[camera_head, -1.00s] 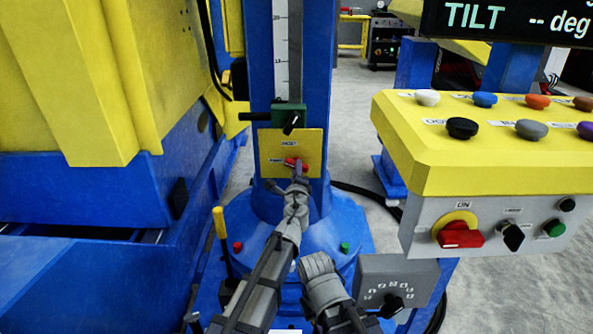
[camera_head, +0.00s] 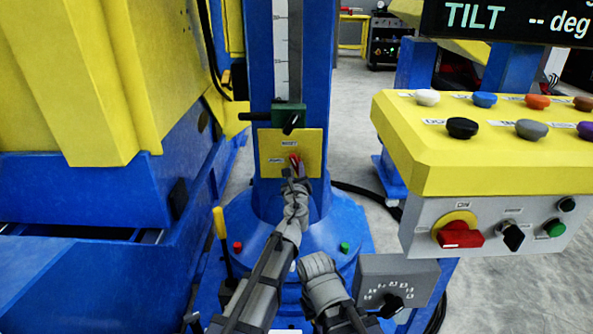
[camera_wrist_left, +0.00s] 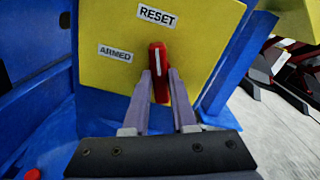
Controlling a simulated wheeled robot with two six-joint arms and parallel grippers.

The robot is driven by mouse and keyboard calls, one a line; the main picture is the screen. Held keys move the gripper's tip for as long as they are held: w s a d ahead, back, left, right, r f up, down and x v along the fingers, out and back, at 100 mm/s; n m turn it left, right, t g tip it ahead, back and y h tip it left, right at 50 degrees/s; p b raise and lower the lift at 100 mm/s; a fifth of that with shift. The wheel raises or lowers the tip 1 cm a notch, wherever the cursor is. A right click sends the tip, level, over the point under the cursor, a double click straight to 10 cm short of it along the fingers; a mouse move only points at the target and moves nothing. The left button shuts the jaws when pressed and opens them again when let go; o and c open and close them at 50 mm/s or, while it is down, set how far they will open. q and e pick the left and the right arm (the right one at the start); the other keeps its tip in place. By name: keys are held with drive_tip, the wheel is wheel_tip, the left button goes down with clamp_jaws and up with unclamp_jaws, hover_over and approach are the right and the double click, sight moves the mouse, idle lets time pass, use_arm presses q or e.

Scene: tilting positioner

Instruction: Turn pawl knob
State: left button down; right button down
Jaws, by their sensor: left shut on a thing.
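The pawl knob is a red knob (camera_head: 294,160) on a yellow plate (camera_head: 273,150) on the blue column. In the left wrist view the red knob (camera_wrist_left: 158,70) stands nearly upright, its white line pointing up toward the RESET label (camera_wrist_left: 156,15). The ARMED label (camera_wrist_left: 115,53) is to its left. My left gripper (camera_wrist_left: 161,85) is shut on the knob, one finger on each side. In the head view my left gripper (camera_head: 296,174) reaches up to the plate and partly covers the knob. My right arm shows at the bottom centre; its fingertips cannot be made out.
A green clamp (camera_head: 289,117) with a black lever sits above the plate on the scaled column. A yellow-topped control console (camera_head: 480,170) with several buttons stands at right. A yellow-handled lever (camera_head: 219,232) rises at left. A grey dial box (camera_head: 397,285) is at lower right.

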use_arm(q)
drive_tip(key=shift+s+m, duration=0.1)
drive_tip(key=shift+m, duration=0.3)
drive_tip(key=c, duration=0.7)
unclamp_jaws()
drive_tip(key=s, duration=0.7)
drive_tip(key=shift+s, duration=0.35)
use_arm(e)
drive_tip(key=shift+s+d, duration=0.6)
drive_tip(key=shift+s, duration=0.25)
